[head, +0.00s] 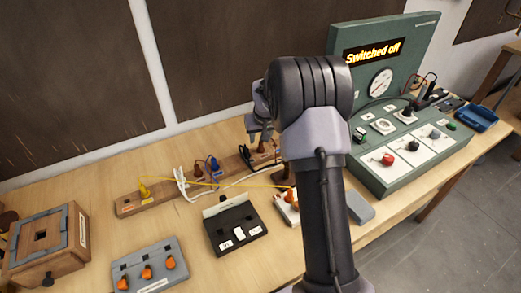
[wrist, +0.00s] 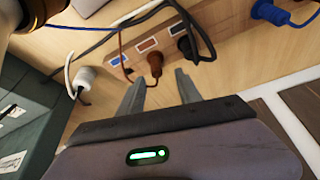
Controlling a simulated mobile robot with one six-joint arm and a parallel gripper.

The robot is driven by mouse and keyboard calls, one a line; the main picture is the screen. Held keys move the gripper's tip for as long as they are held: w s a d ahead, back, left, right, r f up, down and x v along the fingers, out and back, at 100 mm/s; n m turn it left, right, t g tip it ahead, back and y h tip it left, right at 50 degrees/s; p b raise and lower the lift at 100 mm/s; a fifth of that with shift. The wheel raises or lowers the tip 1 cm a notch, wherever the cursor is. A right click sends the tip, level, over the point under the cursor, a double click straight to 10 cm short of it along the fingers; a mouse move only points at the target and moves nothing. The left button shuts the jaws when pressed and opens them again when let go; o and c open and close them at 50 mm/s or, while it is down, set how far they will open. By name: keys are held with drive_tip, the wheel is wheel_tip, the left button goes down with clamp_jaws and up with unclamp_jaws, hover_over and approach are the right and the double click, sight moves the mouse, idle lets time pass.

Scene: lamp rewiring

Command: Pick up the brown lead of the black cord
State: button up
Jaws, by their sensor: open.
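The brown lead (wrist: 154,62) ends in a brown plug on the wooden terminal strip (wrist: 228,30); its thin brown wire runs up beside the black cord (wrist: 110,34). A black plug (wrist: 188,46) stands just right of it in the wrist view. My gripper (wrist: 159,84) is open and empty. Its two fingers point at the strip, one on each side of the brown plug in the picture, with the plug just beyond the tips. I cannot tell the remaining depth. In the head view my arm hides part of this end of the strip (head: 128,207).
A blue plug (wrist: 268,11) is farther along the strip, and a white plug (wrist: 83,78) lies left. A yellow lead (head: 143,190) stands at the strip's far end. The green test panel (head: 428,165) reads "Switched off". A black switch box (head: 232,222) stands in front.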

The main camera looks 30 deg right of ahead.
sight(261, 142)
drive_tip(key=b+x, duration=0.1)
drive_tip(key=x, duration=0.1)
drive_tip(key=s+x, duration=0.1)
drive_tip(key=x, duration=0.1)
drive_tip(key=shift+w+d+f+b, duration=0.1)
drive_tip(key=shift+w+f+b, duration=0.05)
drive_tip(key=shift+f+b, duration=0.3)
drive_tip(key=shift+r, duration=0.1)
